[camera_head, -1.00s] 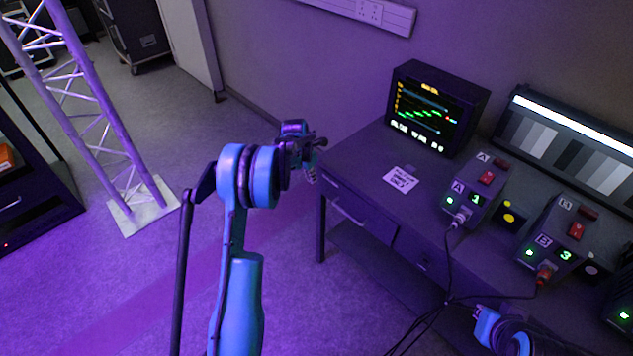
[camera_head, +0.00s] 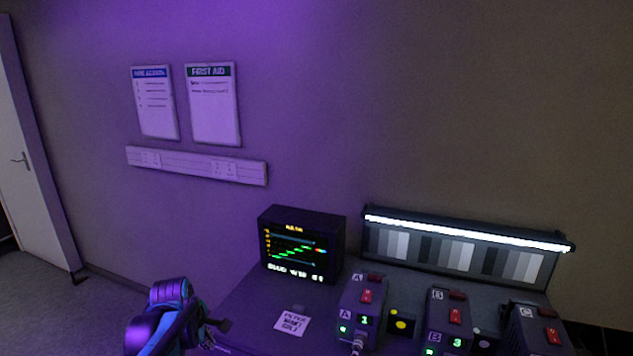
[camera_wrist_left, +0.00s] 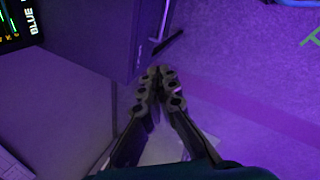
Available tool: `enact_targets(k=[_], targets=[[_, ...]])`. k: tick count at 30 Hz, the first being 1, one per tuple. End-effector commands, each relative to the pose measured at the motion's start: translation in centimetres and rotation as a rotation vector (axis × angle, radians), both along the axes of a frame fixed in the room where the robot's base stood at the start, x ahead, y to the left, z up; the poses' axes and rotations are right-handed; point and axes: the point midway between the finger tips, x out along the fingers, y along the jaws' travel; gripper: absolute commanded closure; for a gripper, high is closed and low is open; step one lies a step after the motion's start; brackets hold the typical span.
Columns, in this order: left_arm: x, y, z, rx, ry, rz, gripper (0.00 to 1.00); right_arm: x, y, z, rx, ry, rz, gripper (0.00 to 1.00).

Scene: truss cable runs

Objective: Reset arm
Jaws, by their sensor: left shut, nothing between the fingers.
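My left arm comes in at the bottom left of the head view, and its gripper (camera_head: 215,330) is beside the left end of the desk, mostly hidden by its own wrist. In the left wrist view the left gripper (camera_wrist_left: 160,88) has its fingertips together, with nothing between them. The desk edge and floor lie beyond the fingers. My right gripper is not in either current view.
The desk (camera_head: 250,300) carries a monitor (camera_head: 300,245), a white note card (camera_head: 292,321), box A (camera_head: 362,308), box B (camera_head: 447,325) and another box (camera_head: 533,330). A lit grey-scale chart (camera_head: 460,250) stands behind. Open floor (camera_head: 110,315) lies to the left.

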Motion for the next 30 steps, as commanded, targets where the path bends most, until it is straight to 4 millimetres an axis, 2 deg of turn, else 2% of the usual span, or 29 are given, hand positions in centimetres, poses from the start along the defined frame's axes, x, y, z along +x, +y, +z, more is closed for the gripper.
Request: enact_targets(k=[1,6,11,15,18,21,30], targets=[[-2.1,-1.3,1.1,0.048,-0.018,-0.111,1.0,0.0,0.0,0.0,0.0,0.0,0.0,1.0],[-8.2,-4.4,3.3,0.236,-0.081,-0.503,1.0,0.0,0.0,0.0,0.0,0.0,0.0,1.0],[-14.0,-6.7,3.6,0.429,-0.134,-0.863,1.0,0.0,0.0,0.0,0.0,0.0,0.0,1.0],[-18.3,-8.2,2.7,0.596,-0.169,-1.146,1.0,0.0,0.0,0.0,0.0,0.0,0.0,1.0],[-20.5,-8.8,1.8,0.694,-0.185,-1.299,1.0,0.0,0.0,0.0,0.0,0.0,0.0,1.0],[-21.8,-9.1,1.1,0.762,-0.194,-1.4,1.0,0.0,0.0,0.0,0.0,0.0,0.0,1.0],[-22.4,-9.3,0.7,0.802,-0.198,-1.459,1.0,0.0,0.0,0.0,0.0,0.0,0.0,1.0]])
